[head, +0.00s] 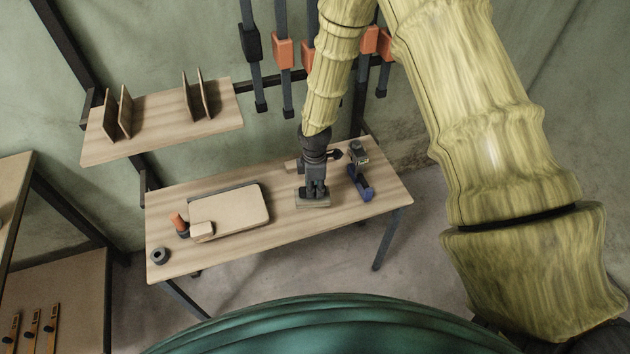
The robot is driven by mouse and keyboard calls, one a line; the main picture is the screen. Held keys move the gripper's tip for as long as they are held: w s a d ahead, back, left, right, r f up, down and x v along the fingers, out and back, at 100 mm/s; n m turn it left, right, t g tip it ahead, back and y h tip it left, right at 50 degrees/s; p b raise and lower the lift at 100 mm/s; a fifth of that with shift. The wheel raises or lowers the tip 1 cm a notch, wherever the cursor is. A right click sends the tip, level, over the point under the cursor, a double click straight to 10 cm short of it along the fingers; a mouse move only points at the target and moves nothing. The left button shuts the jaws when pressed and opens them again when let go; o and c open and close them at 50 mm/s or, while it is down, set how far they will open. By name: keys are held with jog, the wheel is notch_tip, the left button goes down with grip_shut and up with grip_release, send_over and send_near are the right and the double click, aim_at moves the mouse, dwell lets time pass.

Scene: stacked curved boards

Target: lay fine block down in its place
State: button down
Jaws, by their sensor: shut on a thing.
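My gripper (314,194) points straight down over the right half of the wooden workbench (240,252). It is shut on a flat grey-brown block, the fine block (313,204). The fine block is low at the bench top; I cannot tell whether it touches it. The fingers hide part of its upper side. A paler block (202,232) sits at the front left corner of the stacked curved boards (230,208), left of my gripper.
A blue tool (361,184) and a grey can-like item (358,153) stand right of my gripper. An orange-topped item (179,223) and a dark ring (160,256) are at the left. A shelf (160,128) with upright boards is behind. Bare bench lies in front of the fine block.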

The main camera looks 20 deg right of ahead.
jog(key=shift+w+d+f+n, duration=0.15)
jog(key=shift+w+n, duration=0.1)
jog(key=shift+n, duration=0.35)
jog(key=shift+w+d+f+n, duration=0.1)
jog(key=shift+w+d+n, duration=0.1)
jog(key=shift+n, duration=0.4)
jog(key=shift+f+b, duration=1.55)
jog(key=shift+f, duration=1.8)
jog(key=shift+f+b, duration=0.4)
jog(key=shift+f, duration=0.25)
jog(key=c, duration=1.2)
grip_release()
jog(key=shift+o, duration=0.2)
notch_tip(320, 180, up, 12)
